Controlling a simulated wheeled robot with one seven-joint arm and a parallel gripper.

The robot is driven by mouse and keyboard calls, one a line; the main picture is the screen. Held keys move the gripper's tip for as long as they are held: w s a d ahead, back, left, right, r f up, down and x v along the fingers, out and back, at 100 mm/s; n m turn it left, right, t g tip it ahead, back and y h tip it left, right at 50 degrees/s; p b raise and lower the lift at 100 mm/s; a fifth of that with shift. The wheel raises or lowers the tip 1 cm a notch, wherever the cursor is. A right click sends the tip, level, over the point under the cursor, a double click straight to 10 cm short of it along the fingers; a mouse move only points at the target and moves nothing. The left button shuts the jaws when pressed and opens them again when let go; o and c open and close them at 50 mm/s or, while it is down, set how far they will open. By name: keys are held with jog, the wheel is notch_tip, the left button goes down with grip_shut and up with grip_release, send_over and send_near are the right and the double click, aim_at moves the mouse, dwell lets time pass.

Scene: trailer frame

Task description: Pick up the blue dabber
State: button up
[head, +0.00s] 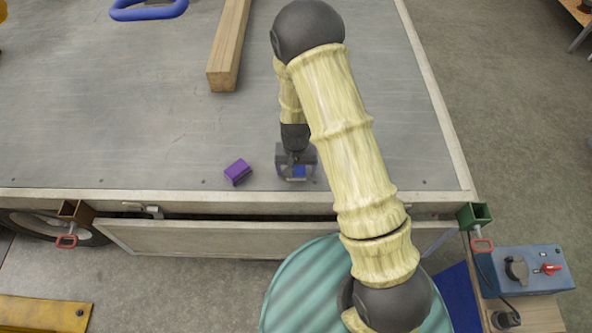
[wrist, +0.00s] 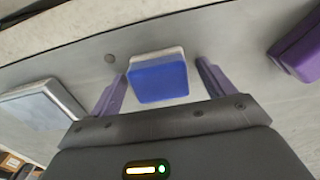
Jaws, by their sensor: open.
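The blue dabber (wrist: 160,82), a small block with a blue face and a pale edge, sits on the grey trailer bed between my fingertips in the wrist view. In the head view only a small blue patch of the dabber (head: 299,171) shows under my gripper. My gripper (wrist: 161,69) is open and points down at the bed. Its two fingers stand on either side of the dabber with a gap on each side. Whether the fingertips reach down to the dabber's height I cannot tell.
A purple block (head: 238,171) lies left of my gripper in the head view. A silver box (wrist: 42,106) lies on the opposite side in the wrist view. A wooden beam (head: 229,48) and a blue handle (head: 148,10) lie farther back. The bed's front rim (head: 190,197) is close.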

aim_at(296, 167)
dwell(0.3)
jog(key=c, duration=1.1)
jog(key=shift+r, duration=0.1)
notch_tip(296, 167, up, 10)
jog(key=shift+f, duration=0.1)
